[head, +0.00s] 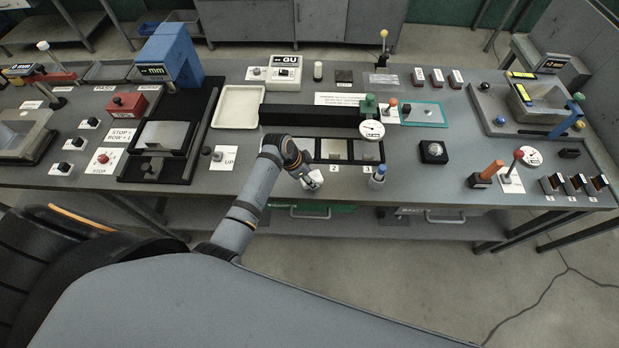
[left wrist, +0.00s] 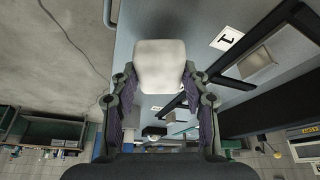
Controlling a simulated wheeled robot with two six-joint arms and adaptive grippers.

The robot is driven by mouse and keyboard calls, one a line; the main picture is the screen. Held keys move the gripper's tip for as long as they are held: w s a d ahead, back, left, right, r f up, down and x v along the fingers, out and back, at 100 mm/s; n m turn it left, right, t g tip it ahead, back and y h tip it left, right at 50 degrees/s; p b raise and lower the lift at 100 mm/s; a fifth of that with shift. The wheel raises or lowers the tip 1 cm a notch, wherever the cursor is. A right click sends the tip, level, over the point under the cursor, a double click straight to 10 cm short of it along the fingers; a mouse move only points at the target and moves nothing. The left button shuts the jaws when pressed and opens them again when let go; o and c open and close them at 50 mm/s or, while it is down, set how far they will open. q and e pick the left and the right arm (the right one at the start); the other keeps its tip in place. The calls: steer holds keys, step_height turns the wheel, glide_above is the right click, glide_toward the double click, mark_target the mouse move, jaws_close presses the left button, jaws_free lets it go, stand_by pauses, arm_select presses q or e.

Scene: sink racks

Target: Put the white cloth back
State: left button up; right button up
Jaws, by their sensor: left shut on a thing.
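The white cloth (left wrist: 160,64) looks like a pale rounded block in the left wrist view. My left gripper (left wrist: 160,88) is shut on it, with one finger on each side. In the head view my left gripper (head: 307,177) is at the front edge of the bench, and the white cloth (head: 314,180) shows small at its tip. It is in front of a black-framed row of square places (head: 350,161); labels 2 and 3 show, and the left end is behind my arm. The left wrist view shows a label 1 (left wrist: 227,39) beside one pad. My right gripper is in neither view.
A blue-capped bottle (head: 377,178) stands right of my gripper near the front edge. A round gauge (head: 371,130) and a long black bar (head: 310,116) lie behind the row. A cream tray (head: 238,107) is at back left. A black knob box (head: 433,152) stands further right.

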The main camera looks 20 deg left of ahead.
arm_select(q)
steer(key=shift+f, duration=0.9)
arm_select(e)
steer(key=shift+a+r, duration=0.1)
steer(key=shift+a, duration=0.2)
arm_select(q)
steer(key=o, duration=0.7)
steer(key=shift+f, duration=0.1)
steer(key=o, duration=0.4)
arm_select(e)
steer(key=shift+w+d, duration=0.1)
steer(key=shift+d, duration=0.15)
arm_select(q)
steer(key=shift+r, duration=0.25)
steer(key=b+v, duration=0.1)
steer(key=v, duration=1.1)
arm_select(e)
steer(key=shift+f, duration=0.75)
arm_select(q)
steer(key=shift+f, duration=0.1)
